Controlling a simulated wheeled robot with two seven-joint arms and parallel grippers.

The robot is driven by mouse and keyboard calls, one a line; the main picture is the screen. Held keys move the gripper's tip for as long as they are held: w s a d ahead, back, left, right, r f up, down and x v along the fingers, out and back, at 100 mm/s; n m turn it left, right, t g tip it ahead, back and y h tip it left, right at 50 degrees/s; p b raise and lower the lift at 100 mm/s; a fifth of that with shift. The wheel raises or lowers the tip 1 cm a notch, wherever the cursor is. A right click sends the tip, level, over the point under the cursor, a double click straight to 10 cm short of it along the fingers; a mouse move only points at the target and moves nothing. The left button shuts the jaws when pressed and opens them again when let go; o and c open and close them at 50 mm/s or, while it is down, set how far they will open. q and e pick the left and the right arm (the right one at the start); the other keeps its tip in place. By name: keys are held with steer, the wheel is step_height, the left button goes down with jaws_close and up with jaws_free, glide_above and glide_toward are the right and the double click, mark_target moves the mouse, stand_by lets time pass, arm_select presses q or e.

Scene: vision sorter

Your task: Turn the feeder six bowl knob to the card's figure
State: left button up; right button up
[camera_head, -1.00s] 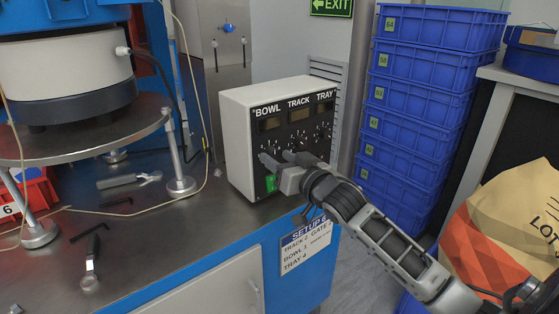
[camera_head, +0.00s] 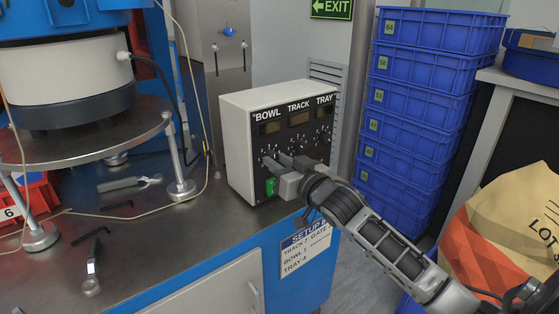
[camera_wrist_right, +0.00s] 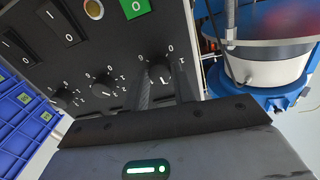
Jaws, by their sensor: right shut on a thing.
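The white control box (camera_head: 236,140) with a black front panel stands on the bench, labelled BOWL, TRACK and TRAY. My right gripper (camera_head: 271,162) reaches in from the right to the lower BOWL column. In the right wrist view its two dark fingers are shut on the bowl knob (camera_wrist_right: 159,71), one on each side. The fingers partly hide the knob's pointer and scale, so its figure is unclear. The setup card (camera_head: 305,249) on the bench front is headed SETUP 6; its bowl line seems to read 3, in small print. My left gripper is not in view.
The track knob (camera_wrist_right: 103,88) and tray knob (camera_wrist_right: 61,97) sit close beside the held knob. A green switch (camera_head: 270,187) is just below my fingers. Blue crates (camera_head: 425,110) are stacked at right. A bowl feeder (camera_head: 65,75) and loose tools lie left.

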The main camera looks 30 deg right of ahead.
steer(key=n+p, duration=0.1)
steer(key=n, duration=0.1)
steer(key=shift+r+n+p, duration=0.15)
steer(key=shift+n+p, duration=0.15)
steer(key=shift+p, duration=0.1)
steer(key=shift+n, duration=0.4)
steer(key=n+p, duration=0.2)
steer(key=shift+n, duration=0.4)
steer(key=n+p, duration=0.1)
steer(key=n, duration=0.2)
steer(key=shift+n, duration=0.4)
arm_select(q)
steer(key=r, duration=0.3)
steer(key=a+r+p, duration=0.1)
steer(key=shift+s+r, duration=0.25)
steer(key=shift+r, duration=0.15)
arm_select(e)
steer(key=n, duration=0.3)
steer(key=n+y, duration=0.1)
steer(key=n, duration=0.3)
steer(key=shift+t, duration=0.3)
steer(key=shift+n, duration=0.3)
